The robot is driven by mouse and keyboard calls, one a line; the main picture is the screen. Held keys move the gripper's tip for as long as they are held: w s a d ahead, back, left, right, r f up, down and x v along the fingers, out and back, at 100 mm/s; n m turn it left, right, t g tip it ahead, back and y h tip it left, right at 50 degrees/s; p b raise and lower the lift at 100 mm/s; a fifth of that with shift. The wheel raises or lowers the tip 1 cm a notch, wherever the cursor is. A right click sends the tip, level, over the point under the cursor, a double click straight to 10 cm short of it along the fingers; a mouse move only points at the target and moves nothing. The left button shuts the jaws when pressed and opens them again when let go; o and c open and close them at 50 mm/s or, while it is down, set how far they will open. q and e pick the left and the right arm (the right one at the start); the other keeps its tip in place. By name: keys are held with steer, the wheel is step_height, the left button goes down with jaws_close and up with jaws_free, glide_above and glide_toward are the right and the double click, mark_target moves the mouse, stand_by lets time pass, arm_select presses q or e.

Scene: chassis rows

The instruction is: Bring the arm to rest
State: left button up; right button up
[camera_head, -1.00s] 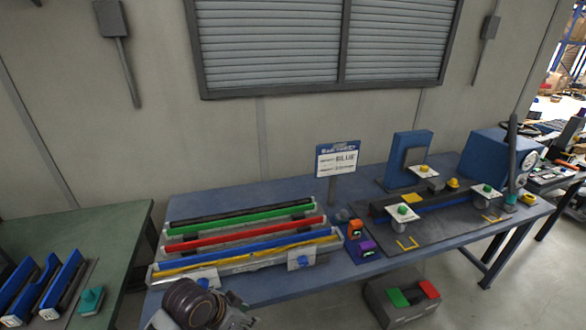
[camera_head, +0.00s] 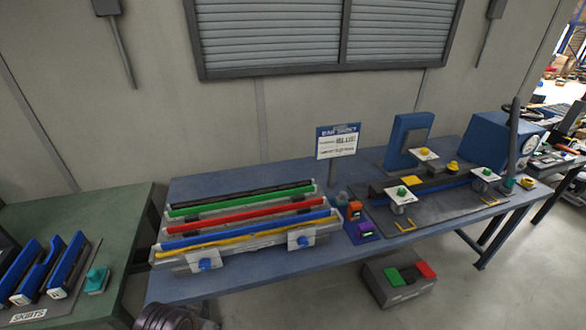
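Part of my own arm (camera_head: 172,317) shows at the bottom edge, left of centre, in front of the blue table. Its gripper fingers do not show, and I cannot tell which arm it is. No other arm part is in view. The arm part is apart from the rack of coloured bars (camera_head: 180,262) on the table.
The blue table (camera_head: 262,289) holds the bar rack, a sign (camera_head: 338,142) and a fixture plate (camera_head: 437,219) with clamps. A green table (camera_head: 97,230) with blue parts stands at left. A pedal box (camera_head: 397,294) lies on the floor. Floor at lower right is clear.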

arm_select(q)
steer(key=s+f+g, duration=0.1)
steer(key=s+f, duration=0.1)
steer(key=f, duration=1.5)
steer(key=s+f, duration=0.2)
steer(key=f, duration=1.6)
steer(key=s+a+f+b, duration=0.1)
steer(key=s+a+f, duration=0.1)
steer(key=s+f, duration=0.8)
steer(key=s+a+f+g, duration=0.1)
steer(key=s+a+f, duration=0.1)
steer(key=s+f, duration=0.7)
steer(key=s, duration=0.2)
steer(key=shift+s+a+f+g+b, duration=0.3)
steer(key=shift+s+a+f+b, duration=0.05)
steer(key=shift+a+f, duration=0.05)
steer(key=shift+w, duration=0.1)
